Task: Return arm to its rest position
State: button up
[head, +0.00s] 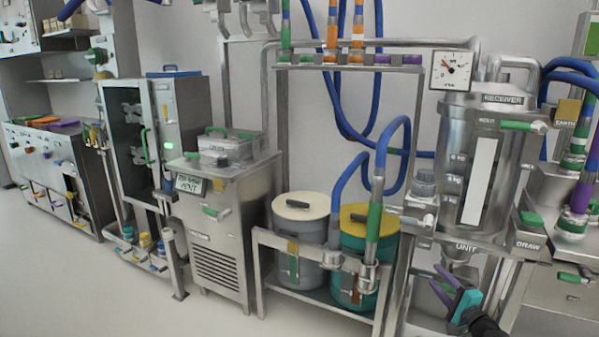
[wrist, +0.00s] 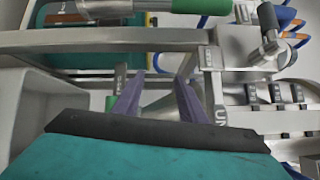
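My gripper (head: 436,276) is at the lower right of the head view, with a teal body and two purple fingers. It is in front of the steel frame below the receiver vessel (head: 452,190). In the wrist view the two fingers of my gripper (wrist: 157,92) stand apart with nothing held between them. The teal body fills the bottom of that view. Most of my arm is outside the head view.
A grey bin with a cream lid (head: 311,240) and a teal bin with a yellow lid (head: 352,248) stand on a low steel rack left of my gripper. Steel bars (wrist: 110,38) cross close ahead. Open floor (head: 110,290) lies at left.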

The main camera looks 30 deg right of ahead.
jog(key=w+a+f+n+g+y+p, duration=0.1)
jog(key=w+a+f+n+y+p, duration=0.2)
jog(key=w+a, duration=0.8)
jog(key=w+a+f+n+g+y+p, duration=0.15)
jog(key=w+a+f+y, duration=0.5)
jog(key=a, duration=0.65)
jog(key=w+a+f+n+g+y+p, duration=0.2)
jog(key=a+f+n, duration=0.1)
jog(key=a, duration=1)
jog(key=w+a+f+n+g+y+p, duration=0.2)
jog(key=a+f+n+g, duration=0.15)
jog(key=a, duration=0.85)
jog(key=s+a+f+n+g+p, duration=0.4)
jog(key=s+a, duration=0.4)
jog(key=a, duration=0.4)
jog(key=s+a+f+n+g+p, duration=0.25)
jog(key=s+a+f+g, duration=0.3)
jog(key=s+a, duration=0.4)
jog(key=s+a+f+n+g+h, duration=0.2)
jog(key=s+f+n+g+h, duration=0.15)
jog(key=s, duration=0.55)
jog(key=s+d+n+g+h, duration=0.1)
jog(key=s+d+h, duration=0.3)
jog(key=d, duration=0.5)
jog(key=shift+s+d+f+n+g+p, duration=0.2)
jog(key=shift+s+f+n+g+p, duration=0.15)
jog(key=shift+s+n, duration=0.35)
jog(key=shift+r, duration=0.1)
